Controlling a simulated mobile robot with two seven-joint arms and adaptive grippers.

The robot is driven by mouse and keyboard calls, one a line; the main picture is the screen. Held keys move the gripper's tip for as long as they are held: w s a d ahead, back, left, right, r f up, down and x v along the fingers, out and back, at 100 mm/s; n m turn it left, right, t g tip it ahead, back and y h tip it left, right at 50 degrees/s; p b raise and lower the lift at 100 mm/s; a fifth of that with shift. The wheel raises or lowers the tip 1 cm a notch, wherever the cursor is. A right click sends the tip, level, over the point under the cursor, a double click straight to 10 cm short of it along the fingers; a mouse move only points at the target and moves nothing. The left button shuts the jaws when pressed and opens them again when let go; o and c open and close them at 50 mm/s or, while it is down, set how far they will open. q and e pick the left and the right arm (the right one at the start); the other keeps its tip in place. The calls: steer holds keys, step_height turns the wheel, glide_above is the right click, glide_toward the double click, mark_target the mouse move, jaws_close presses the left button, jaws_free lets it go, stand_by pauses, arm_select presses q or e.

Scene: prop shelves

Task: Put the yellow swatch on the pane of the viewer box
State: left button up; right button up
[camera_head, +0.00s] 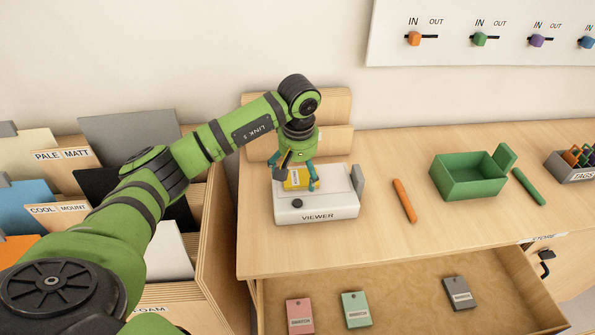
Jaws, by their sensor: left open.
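The viewer box (335,210) is white, with a dark knob on its front left and a grey upright piece at its right end. It stands on the wooden counter. The yellow swatch (296,180) is at the top of the viewer box, toward its left part, with a small label showing. My left gripper (298,186) points down over the box with its teal fingers open, one on each side of the swatch. The swatch appears to lie on the box top, but the fingers partly hide it. The pane is largely hidden too. My right gripper is not in view.
An open drawer below holds a pink swatch (300,315), a green swatch (356,309) and a grey swatch (458,293). An orange stick (404,200), a green bin (468,178) and a green stick (528,187) occupy the counter to the right. Card racks stand left.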

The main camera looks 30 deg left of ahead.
mark_target(298, 181)
arm_select(q)
step_height(298, 181, up, 11)
steer(key=s+b, duration=0.1)
steer(key=b, duration=0.1)
steer(key=shift+d+r, duration=0.15)
steer(key=shift+d, duration=0.2)
steer(key=shift+d, duration=0.1)
